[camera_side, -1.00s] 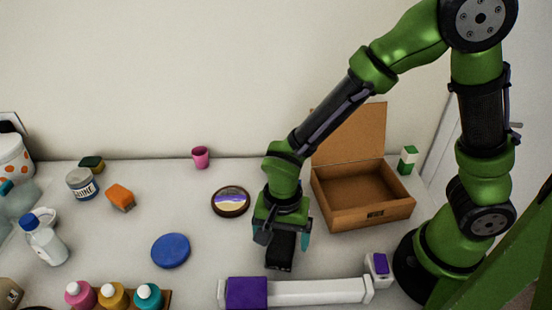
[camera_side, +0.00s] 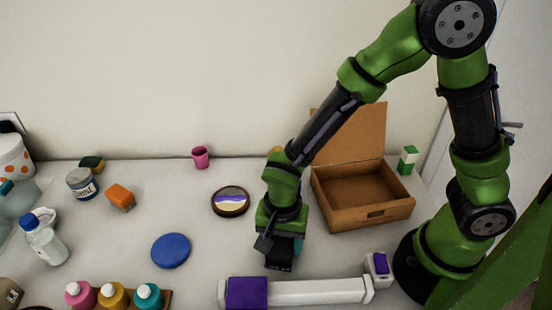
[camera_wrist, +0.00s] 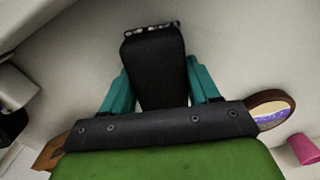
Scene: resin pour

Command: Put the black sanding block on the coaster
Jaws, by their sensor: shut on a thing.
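The black sanding block (camera_side: 278,263) is between the teal fingers of my gripper (camera_side: 283,246), just behind the white bar. The wrist view shows the black block (camera_wrist: 152,68) with a teal finger against each side, so my gripper (camera_wrist: 158,88) is shut on it. Its lower end is at or close to the table; I cannot tell if it touches. The coaster appears to be the round brown-rimmed piece (camera_side: 230,201) with purple, white and yellow bands, flat on the table, behind and left of my gripper. Part of it also shows at the right of the wrist view (camera_wrist: 270,110).
A blue disc (camera_side: 171,250) lies left of my gripper. A white bar with a purple block (camera_side: 247,293) lies in front. An open wooden box (camera_side: 362,194) stands to the right. A pink cup (camera_side: 201,157) stands at the back. Table around the coaster is clear.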

